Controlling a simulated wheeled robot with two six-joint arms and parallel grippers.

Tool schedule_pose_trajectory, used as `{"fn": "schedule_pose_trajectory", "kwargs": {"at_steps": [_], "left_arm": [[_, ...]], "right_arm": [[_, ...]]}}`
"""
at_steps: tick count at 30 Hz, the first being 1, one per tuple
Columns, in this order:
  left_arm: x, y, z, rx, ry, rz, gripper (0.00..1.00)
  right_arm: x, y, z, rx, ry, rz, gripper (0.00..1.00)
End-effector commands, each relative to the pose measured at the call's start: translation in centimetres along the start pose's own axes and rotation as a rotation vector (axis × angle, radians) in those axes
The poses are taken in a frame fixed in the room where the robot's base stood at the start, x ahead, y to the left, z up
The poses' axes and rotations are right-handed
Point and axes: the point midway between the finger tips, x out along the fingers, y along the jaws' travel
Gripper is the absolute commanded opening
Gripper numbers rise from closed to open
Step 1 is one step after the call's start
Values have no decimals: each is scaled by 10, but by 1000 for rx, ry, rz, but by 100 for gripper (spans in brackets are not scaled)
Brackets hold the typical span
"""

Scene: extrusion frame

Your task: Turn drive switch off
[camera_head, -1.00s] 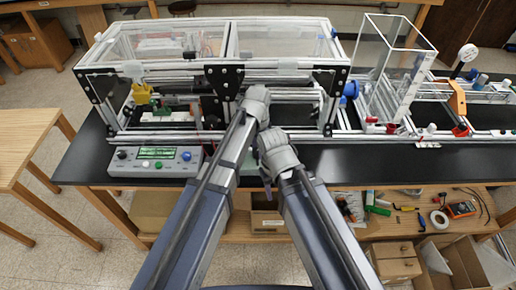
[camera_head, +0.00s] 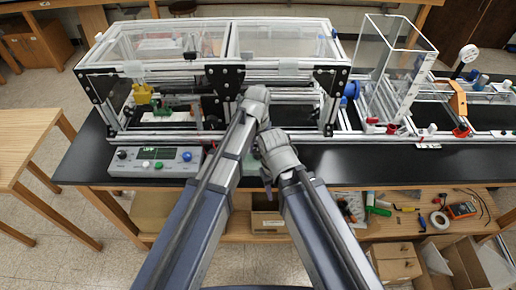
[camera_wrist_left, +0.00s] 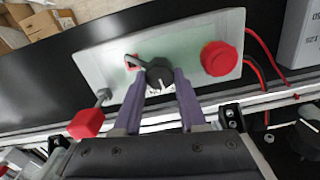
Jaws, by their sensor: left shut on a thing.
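In the left wrist view, a light grey switch panel (camera_wrist_left: 150,45) carries a black rotary knob (camera_wrist_left: 159,70), a red mushroom button (camera_wrist_left: 219,58) and a red-capped lever (camera_wrist_left: 87,122). I take the knob to be the drive switch; its label is too small to read. My left gripper (camera_wrist_left: 163,79) has its purple fingers on either side of the knob, shut on it.
A grey control box (camera_head: 155,161) with a green display stands at the bench's left front. A framed clear enclosure (camera_head: 210,50) spans the bench behind my arms. A clear upright box (camera_head: 392,65) stands right.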

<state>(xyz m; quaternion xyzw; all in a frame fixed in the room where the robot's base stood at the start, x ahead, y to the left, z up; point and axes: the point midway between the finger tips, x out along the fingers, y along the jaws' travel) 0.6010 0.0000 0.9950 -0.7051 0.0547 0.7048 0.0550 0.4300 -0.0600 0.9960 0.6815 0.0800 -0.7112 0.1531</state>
Motion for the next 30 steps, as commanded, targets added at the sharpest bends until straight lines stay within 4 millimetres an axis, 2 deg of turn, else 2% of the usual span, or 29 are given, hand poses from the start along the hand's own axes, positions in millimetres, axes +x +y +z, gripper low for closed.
{"fn": "schedule_pose_trajectory", "kwargs": {"at_steps": [15,30], "left_arm": [[0,-2,2,-454,-3,-1,0],[0,-2,2,-675,-4,-1,0]], "right_arm": [[0,0,0,0,0,0,50],[0,0,0,0,0,0,50]]}}
